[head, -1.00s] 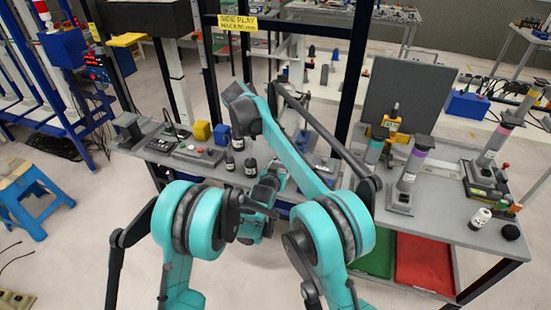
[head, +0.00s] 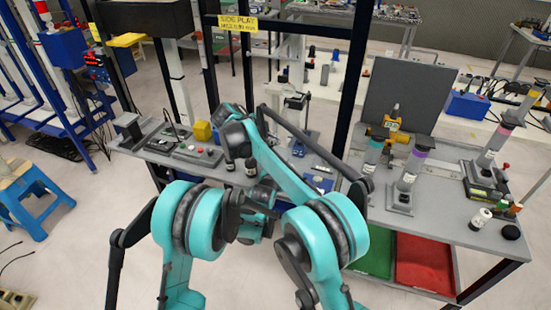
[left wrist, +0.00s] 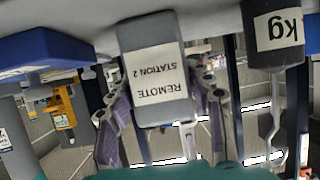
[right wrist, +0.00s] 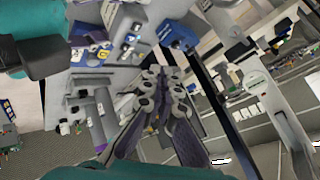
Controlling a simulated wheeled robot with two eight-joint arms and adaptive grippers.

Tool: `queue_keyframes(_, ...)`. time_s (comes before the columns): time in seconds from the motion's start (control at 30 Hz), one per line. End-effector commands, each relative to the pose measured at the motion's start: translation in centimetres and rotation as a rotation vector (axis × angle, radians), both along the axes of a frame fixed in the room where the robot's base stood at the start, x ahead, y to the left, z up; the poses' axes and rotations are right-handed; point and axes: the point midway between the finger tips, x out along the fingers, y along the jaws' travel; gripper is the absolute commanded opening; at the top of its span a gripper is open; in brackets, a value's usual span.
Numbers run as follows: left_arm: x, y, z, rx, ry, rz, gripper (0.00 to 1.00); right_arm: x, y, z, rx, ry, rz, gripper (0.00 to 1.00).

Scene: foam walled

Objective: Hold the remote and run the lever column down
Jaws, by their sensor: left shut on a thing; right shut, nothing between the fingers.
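The remote (left wrist: 158,75) is a grey block with a white label reading "REMOTE STATION 2", upside down in the left wrist view. My left gripper (left wrist: 158,90) is shut on it, one finger on each side. My arms hide the remote in the head view. A slim upright post with a dark top (head: 295,103) stands on a blue base at the back of the bench; it may be the lever column, but I cannot be sure. My right gripper (right wrist: 161,78) is shut and empty, apart from the bench items in the right wrist view. Its fingertips are hard to make out in the head view.
A grey button box (head: 198,153) and a yellow block (head: 202,131) stand at the bench's left. A dark weight marked "kg" (left wrist: 276,38) is close to the remote in the left wrist view. Coloured-top posts (head: 407,175) stand on the right table, above red (head: 425,262) and green bins.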

Motion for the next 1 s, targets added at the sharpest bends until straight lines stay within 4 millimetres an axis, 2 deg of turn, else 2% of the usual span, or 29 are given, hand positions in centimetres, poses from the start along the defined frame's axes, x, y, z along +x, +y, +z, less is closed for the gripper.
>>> queue_keyframes(0.2,0.0,0.0,0.0,0.000,0.000,0.000,0.18,0.0,0.0,-2.9,0.000,0.000,0.000,0.00)
queue_keyframes(0.4,0.0,0.0,0.0,0.000,0.000,0.000,0.18,0.0,0.0,-4.3,0.000,0.000,0.000,0.00)
queue_keyframes(1.0,0.0,0.0,0.0,0.000,0.000,0.000,0.18,0.0,0.0,-4.6,0.000,0.000,0.000,0.00)
